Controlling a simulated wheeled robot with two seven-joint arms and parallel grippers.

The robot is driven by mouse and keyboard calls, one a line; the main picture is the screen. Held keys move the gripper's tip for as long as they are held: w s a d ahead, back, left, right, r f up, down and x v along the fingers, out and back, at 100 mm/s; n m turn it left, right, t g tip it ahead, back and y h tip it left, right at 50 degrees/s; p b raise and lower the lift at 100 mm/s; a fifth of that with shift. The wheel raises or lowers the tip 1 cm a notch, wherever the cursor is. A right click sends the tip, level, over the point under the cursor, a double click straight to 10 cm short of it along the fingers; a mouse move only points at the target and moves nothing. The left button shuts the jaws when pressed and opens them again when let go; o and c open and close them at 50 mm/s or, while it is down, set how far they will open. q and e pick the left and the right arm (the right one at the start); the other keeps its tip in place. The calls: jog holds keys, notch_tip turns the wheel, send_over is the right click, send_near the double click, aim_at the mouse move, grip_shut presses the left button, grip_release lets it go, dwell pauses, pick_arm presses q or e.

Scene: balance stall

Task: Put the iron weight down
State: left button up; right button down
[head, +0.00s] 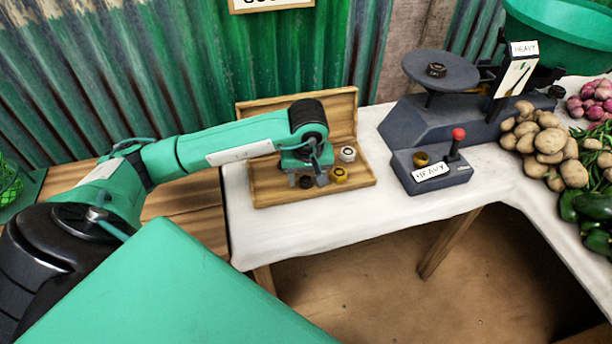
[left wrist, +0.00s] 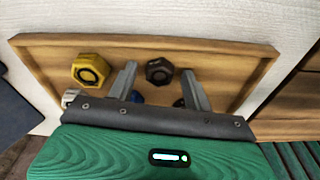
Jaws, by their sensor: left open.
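A dark hexagonal iron weight (head: 306,182) rests in the wooden tray (head: 262,198) on the white-topped counter. In the left wrist view the iron weight (left wrist: 159,71) sits by the tray's edge, between and just beyond my fingertips. My left gripper (head: 307,177) is open, pointing down low over the tray; its two fingers (left wrist: 160,82) stand apart in the wrist view. I cannot tell whether either finger touches the weight. Another dark weight (head: 436,70) sits on the scale's pan (head: 455,79). My right gripper is not in view.
The dark scale (head: 420,120), with a "HEAVY" sign, stands right of the tray. Potatoes (head: 550,140) lie farther right. Bare counter (head: 310,232) lies in front.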

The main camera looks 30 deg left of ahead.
pick_arm(q)
jog(key=shift+r, duration=0.1)
jog(key=shift+r, duration=0.2)
notch_tip(320, 180, up, 12)
jog(key=s+d, duration=0.1)
jog(key=shift+f, duration=0.25)
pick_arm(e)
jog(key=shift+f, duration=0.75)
pick_arm(q)
jog(key=shift+s+d, duration=0.1)
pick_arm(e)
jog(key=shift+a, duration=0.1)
